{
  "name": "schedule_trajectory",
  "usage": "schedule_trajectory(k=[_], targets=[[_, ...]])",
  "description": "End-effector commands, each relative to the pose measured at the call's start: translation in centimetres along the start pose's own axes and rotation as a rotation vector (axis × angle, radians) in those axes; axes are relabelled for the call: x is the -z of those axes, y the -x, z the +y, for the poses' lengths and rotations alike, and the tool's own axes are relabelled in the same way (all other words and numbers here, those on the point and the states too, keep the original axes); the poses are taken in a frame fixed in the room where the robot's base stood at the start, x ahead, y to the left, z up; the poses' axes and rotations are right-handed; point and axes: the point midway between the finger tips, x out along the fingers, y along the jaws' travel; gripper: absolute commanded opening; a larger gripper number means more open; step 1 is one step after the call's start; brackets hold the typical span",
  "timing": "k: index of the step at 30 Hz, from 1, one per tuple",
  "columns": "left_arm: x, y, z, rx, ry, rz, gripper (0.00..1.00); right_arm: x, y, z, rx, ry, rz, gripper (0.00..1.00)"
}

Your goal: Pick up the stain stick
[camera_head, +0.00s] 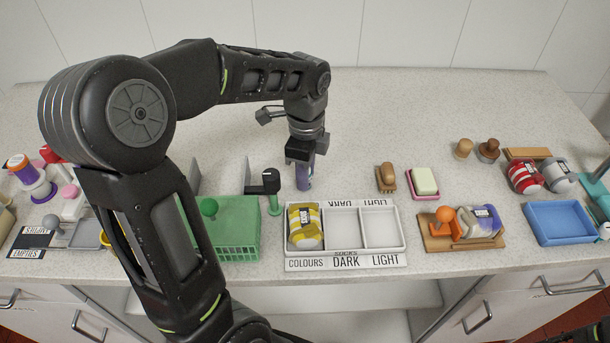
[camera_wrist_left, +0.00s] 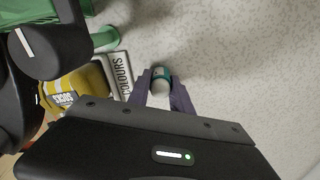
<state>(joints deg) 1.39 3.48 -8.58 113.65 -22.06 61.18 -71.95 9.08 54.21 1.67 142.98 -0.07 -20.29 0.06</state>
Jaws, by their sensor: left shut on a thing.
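My left gripper (camera_head: 303,172) points down over the worktop behind the sock tray. It is shut on the stain stick, whose white and teal end (camera_wrist_left: 160,80) shows between the two fingertips in the left wrist view. In the head view the fingers hide most of the stick. I cannot tell whether its lower end touches the worktop. My right gripper is not in view.
The sock tray (camera_head: 345,263) holds a yellow sock bundle (camera_head: 304,227) in its left compartment. A green basket (camera_head: 238,232) and a green-based upright item (camera_head: 273,205) stand left of it.

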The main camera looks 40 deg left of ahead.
Motion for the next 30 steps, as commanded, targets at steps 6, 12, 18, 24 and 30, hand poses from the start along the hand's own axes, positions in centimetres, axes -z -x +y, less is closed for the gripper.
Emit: schedule_trajectory(k=[6, 12, 18, 24, 30], targets=[[0.0, 0.0, 0.0, 0.000, 0.000, 0.000, 0.00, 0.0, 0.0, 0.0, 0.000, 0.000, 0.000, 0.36], [0.0, 0.9, -0.1, 0.002, 0.000, 0.000, 0.00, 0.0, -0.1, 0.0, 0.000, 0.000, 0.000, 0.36], [0.0, 4.1, -0.1, 0.005, 0.000, 0.001, 0.00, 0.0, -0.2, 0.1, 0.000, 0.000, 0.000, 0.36], [0.0, 8.0, -0.1, 0.004, 0.000, 0.001, 0.00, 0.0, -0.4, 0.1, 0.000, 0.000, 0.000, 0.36], [0.0, 9.9, 0.0, 0.000, 0.000, 0.000, 0.00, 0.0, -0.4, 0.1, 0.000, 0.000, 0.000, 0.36]])
